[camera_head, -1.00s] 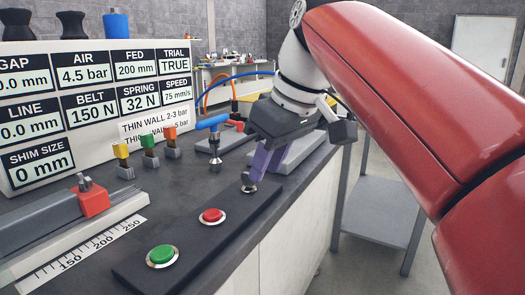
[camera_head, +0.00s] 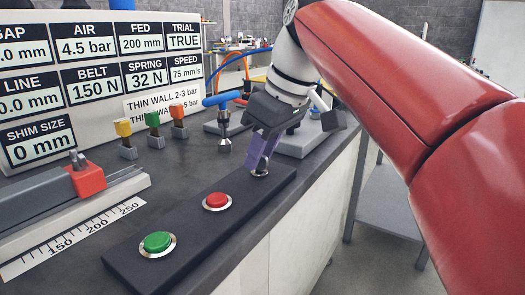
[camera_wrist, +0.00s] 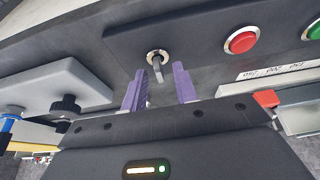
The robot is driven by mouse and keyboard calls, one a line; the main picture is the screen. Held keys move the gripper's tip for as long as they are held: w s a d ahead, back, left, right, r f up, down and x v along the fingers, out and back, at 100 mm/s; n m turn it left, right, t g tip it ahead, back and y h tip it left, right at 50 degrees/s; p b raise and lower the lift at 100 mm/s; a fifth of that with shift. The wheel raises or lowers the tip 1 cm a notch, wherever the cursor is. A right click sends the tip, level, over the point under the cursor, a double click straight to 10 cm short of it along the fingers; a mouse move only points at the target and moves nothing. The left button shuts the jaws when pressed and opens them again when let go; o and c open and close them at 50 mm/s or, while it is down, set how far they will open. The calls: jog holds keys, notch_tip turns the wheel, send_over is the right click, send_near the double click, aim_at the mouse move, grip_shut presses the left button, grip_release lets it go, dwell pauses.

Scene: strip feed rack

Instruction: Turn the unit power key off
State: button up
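The power key (camera_head: 260,173) is a small metal key in a round silver switch at the far end of a dark control strip (camera_head: 222,220). In the wrist view the key (camera_wrist: 157,70) points down the picture, close to the left finger. My gripper (camera_head: 258,164) has purple fingers and reaches down over the key. In the wrist view the fingers of my gripper (camera_wrist: 164,68) are apart, with the key showing in the gap between them. I cannot tell whether a finger touches the key. The fingers partly hide the key in the head view.
A red button (camera_head: 217,201) and a green button (camera_head: 157,242) share the strip. A blue-handled valve (camera_head: 218,101), yellow, green and red toggles, and a grey rail with a red block (camera_head: 88,178) stand to the left. A display board (camera_head: 95,85) is behind.

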grip_shut()
